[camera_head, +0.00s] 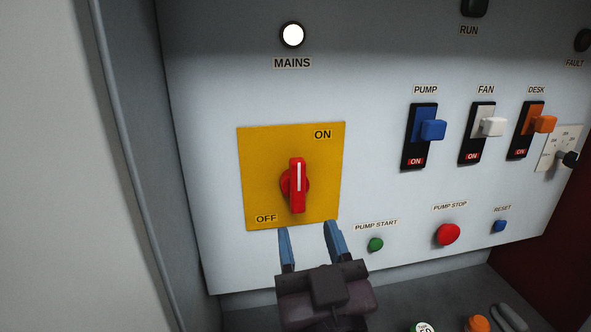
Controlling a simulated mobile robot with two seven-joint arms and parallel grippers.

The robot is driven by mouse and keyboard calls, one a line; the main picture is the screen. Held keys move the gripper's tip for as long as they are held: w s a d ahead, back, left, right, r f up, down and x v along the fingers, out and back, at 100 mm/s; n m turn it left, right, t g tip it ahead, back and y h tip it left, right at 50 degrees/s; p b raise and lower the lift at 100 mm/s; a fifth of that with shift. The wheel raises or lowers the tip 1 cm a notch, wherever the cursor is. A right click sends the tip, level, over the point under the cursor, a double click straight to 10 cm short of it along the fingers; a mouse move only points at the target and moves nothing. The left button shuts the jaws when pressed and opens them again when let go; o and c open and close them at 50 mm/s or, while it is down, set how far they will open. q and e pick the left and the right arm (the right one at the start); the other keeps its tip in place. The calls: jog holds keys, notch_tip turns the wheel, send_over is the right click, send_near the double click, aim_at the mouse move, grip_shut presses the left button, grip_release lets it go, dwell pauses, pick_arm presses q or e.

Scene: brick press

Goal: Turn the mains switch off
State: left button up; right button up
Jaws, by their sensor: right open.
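The mains switch is a red rotary handle (297,184) with a white stripe, on a yellow plate (258,160). The handle stands upright. The plate reads ON at its upper right and OFF at its lower left. The white MAINS lamp (292,35) above it is lit. My right gripper (307,232) is below the handle, by the plate's lower edge. Its two blue fingers are apart with nothing between them, pointing up towards the handle and not around it. My left gripper is not in view.
Right of the plate are the PUMP (432,129), FAN (491,127) and DESK (544,124) switches. Below them are the green PUMP START (376,245), red PUMP STOP (448,234) and blue RESET (500,226) buttons. A grey shelf (400,290) with small objects lies below the panel.

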aim_at(299, 181)
jog(key=shift+m+h, duration=0.3)
jog(key=shift+m, duration=0.1)
jog(key=x, duration=0.3)
jog(key=p+x, duration=0.1)
jog(key=x, duration=0.5)
jog(key=shift+w+d+p, duration=0.1)
jog(key=shift+d+p, duration=0.15)
jog(key=shift+p, duration=0.15)
jog(key=shift+x, duration=0.8)
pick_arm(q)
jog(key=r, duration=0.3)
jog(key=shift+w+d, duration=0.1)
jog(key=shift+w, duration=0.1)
pick_arm(e)
jog(key=shift+w+f, duration=0.1)
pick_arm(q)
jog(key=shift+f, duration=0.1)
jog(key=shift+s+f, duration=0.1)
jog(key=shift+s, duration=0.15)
pick_arm(e)
jog(key=c, duration=0.7)
